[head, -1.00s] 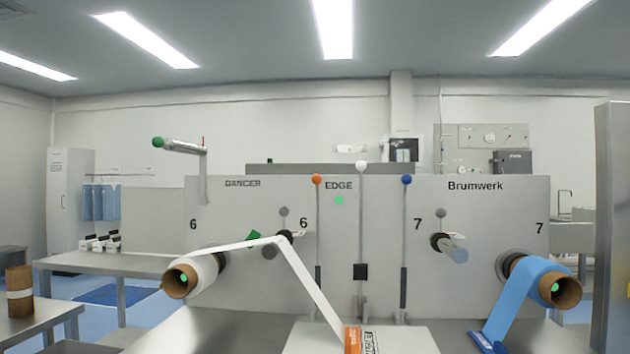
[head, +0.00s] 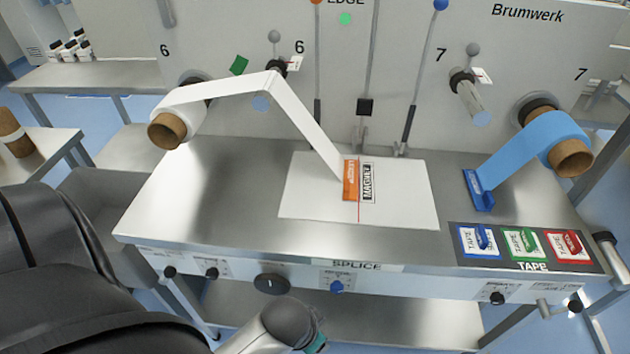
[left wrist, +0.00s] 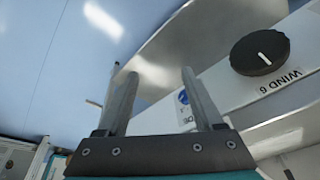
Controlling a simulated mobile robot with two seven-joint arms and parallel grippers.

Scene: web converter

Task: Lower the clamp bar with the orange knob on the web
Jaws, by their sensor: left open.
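The orange knob (head: 316,2) is cut by the top edge of the head view. Its thin upright bar (head: 318,60) runs down the grey machine face to a dark lower part behind the table. The white web (head: 308,125) comes off the left roll, passes over a roller and slopes down to the white splice plate (head: 300,200), ending at an orange label (head: 350,180). My left gripper (left wrist: 158,74) is open and empty in the left wrist view, near the table's front panel. In the head view only part of my left arm shows at the bottom edge. My right gripper is not in view.
A blue-knobbed bar (head: 425,70) stands to the right, and another bar (head: 372,50) between them. The blue web (head: 530,145) ends at a blue block (head: 478,190). A tape tray (head: 530,262) lies at the table's right front. A black dial (head: 272,284) sits on the front panel.

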